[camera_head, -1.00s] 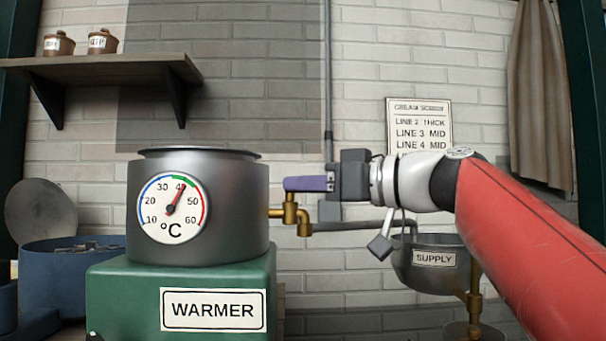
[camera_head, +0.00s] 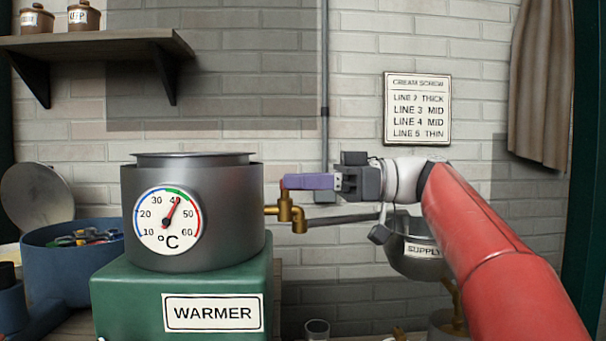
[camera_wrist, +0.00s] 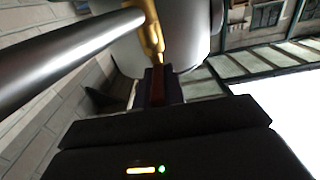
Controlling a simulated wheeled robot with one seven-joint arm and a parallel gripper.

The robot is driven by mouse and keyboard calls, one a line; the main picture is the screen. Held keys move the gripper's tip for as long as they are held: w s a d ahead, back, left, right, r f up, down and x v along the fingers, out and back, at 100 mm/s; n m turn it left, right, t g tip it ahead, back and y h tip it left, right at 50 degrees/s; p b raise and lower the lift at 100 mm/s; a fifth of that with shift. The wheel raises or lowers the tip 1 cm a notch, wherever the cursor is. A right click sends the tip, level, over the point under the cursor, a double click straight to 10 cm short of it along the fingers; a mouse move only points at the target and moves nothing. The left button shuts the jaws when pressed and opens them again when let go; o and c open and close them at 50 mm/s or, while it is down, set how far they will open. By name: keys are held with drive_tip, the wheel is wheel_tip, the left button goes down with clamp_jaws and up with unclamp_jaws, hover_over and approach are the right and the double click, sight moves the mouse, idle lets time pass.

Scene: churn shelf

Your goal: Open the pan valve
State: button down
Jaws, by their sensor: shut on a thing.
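The pan valve has a purple lever handle (camera_head: 308,181) on a brass tap (camera_head: 291,210) at the right side of the grey pan (camera_head: 245,215). The handle points to the right, in line with my gripper (camera_head: 340,183), which is shut on its outer end. In the wrist view, the brass tap (camera_wrist: 150,35) runs up to the closed jaws (camera_wrist: 157,88), and the handle is mostly hidden between them. The pan has a dial reading about 40 °C and sits on the green warmer (camera_head: 130,290).
A small glass (camera_head: 317,328) stands at the bottom. A blue tub (camera_head: 70,270) of utensils is at left. A sign (camera_head: 417,108) hangs on the wall.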

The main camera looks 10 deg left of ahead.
drive_tip(key=shift+f, duration=0.15)
drive_tip(key=c, duration=1.5)
unclamp_jaws()
drive_tip(key=v, duration=0.7)
drive_tip(key=shift+w+d, duration=0.15)
drive_tip(key=shift+d, duration=0.2)
